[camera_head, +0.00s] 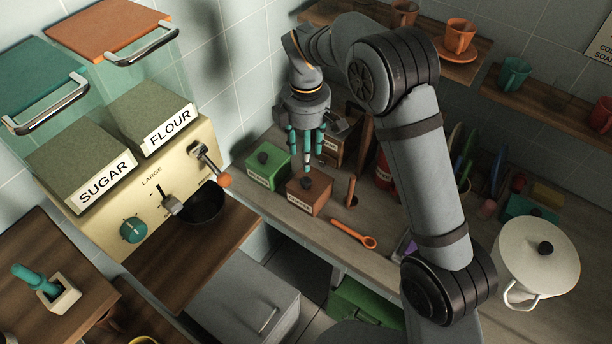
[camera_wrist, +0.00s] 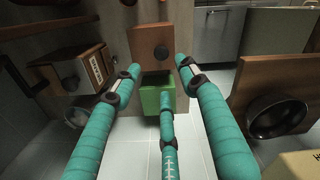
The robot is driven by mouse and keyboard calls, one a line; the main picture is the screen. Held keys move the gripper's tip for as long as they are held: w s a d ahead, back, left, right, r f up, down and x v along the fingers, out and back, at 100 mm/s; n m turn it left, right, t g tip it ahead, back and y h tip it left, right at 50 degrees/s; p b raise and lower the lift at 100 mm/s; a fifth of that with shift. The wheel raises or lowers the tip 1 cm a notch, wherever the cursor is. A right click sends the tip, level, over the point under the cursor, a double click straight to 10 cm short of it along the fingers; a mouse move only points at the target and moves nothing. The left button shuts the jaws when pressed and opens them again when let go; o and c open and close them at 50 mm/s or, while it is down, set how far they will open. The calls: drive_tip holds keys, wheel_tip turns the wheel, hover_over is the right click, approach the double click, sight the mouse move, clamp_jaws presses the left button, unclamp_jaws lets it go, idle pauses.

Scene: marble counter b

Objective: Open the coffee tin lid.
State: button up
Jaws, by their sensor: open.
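Lidded tins stand on the counter. A brown tin (camera_head: 306,196) with a dark knob is nearest the camera in the head view, and a green tin (camera_head: 268,168) with a dark knob is beside it on the left. Their label text is too small to read, so I cannot tell for sure which holds coffee. My gripper (camera_head: 306,158) points down just above the brown tin, its teal fingers apart and empty. In the wrist view my gripper (camera_wrist: 160,78) frames a brown square surface with a dark knob (camera_wrist: 161,53) and a green box (camera_wrist: 158,100).
Another brown box (camera_head: 330,146) stands behind, partly hidden by my gripper. An orange spoon (camera_head: 352,234) lies on the counter to the right. A red canister (camera_head: 383,168) is partly behind my arm. A white lidded pot (camera_head: 535,258) stands at far right, and a dark bowl (camera_head: 200,203) at left.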

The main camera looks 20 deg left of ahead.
sight(306, 180)
drive_tip(key=shift+n, duration=0.7)
wheel_tip(306, 180, down, 10)
drive_tip(key=shift+s+f+p, duration=0.15)
drive_tip(key=shift+f+p, duration=0.05)
drive_tip(key=shift+p, duration=0.7)
drive_tip(key=c, duration=0.4)
clamp_jaws()
